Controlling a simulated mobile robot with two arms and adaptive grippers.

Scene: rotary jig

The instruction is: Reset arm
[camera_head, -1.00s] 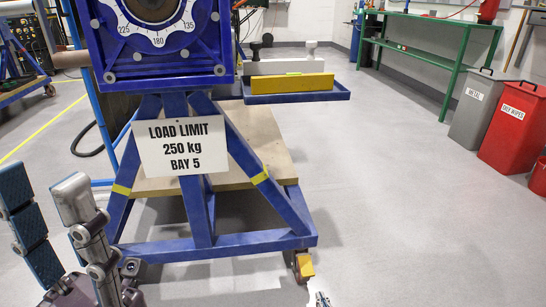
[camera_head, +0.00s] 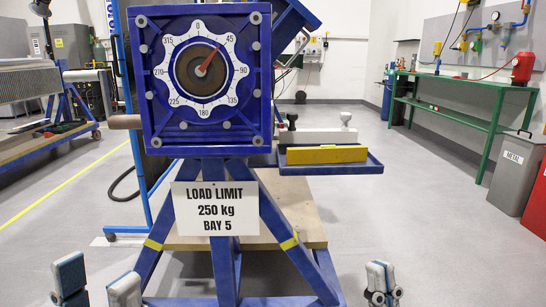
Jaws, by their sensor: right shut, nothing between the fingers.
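The blue rotary jig (camera_head: 146,80) stands ahead, with a white degree dial (camera_head: 201,110) and a red pointer (camera_head: 208,64) aimed between 0 and 45. A crank-like handle (camera_head: 124,121) sticks out on its left side. My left gripper (camera_head: 97,284) is low at the left, its two fingers apart with nothing between them. My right gripper (camera_head: 381,284) is low, right of the jig's stand, its fingers together and empty. Both grippers are apart from the jig; their lower parts are cut off by the bottom edge.
A side tray (camera_head: 345,168) on the jig holds a yellow block (camera_head: 327,154) and a white part with dark and light knobs. A load-limit sign (camera_head: 216,208) hangs on the stand. A green bench (camera_head: 462,122) and bins (camera_head: 517,174) are at right. The right floor is clear.

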